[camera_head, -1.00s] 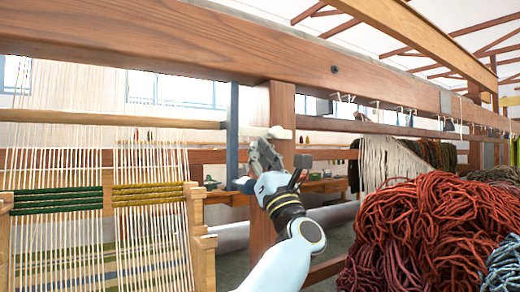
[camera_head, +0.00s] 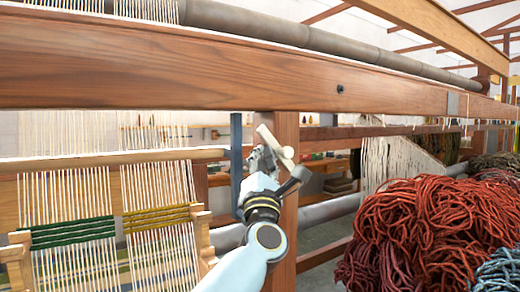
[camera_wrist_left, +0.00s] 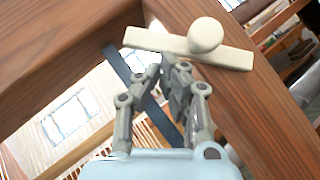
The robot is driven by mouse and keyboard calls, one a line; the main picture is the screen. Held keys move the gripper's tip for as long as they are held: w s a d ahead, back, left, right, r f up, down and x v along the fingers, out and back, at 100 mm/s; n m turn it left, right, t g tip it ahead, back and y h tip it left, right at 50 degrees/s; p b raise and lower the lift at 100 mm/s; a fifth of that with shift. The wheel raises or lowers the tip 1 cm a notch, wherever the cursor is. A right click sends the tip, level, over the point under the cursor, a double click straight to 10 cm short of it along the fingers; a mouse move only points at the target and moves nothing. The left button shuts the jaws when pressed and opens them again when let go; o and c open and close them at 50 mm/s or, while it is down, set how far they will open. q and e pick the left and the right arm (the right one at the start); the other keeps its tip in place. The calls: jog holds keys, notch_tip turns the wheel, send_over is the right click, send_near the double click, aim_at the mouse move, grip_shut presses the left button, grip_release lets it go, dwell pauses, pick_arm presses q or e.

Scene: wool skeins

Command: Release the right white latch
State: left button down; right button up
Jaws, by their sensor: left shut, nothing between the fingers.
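The white latch (camera_head: 273,141) is a pale bar on the brown wooden post of the loom, under the big beam. In the head view it slants down to the right. In the left wrist view the latch (camera_wrist_left: 237,57) shows as a bar with a round knob. My left gripper (camera_head: 262,158) is shut and empty, just below and left of the latch. In the left wrist view its closed fingertips (camera_wrist_left: 169,62) are at the lower edge of the bar; I cannot tell whether they touch. My right gripper is not in view.
The wooden beam (camera_head: 200,75) runs across above the gripper. A dark blue upright strip (camera_head: 236,165) stands left of the post (camera_head: 284,215). Warp threads with green and yellow bands (camera_head: 72,231) hang at left. Red wool skeins (camera_head: 430,225) are heaped at right.

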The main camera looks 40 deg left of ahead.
aim_at(270, 139)
pick_arm(q)
jog(key=shift+w+d+r, duration=0.1)
jog(key=shift+w+r, duration=0.2)
jog(key=shift+r, duration=0.3)
jog(key=shift+w+d+r, duration=0.1)
jog(key=shift+w+r, duration=0.15)
jog(key=shift+r, duration=0.3)
jog(key=shift+w+d+r+p, duration=0.2)
jog(key=shift+w+r+p, duration=0.1)
jog(key=shift+w+r, duration=0.2)
jog(key=shift+d, duration=0.15)
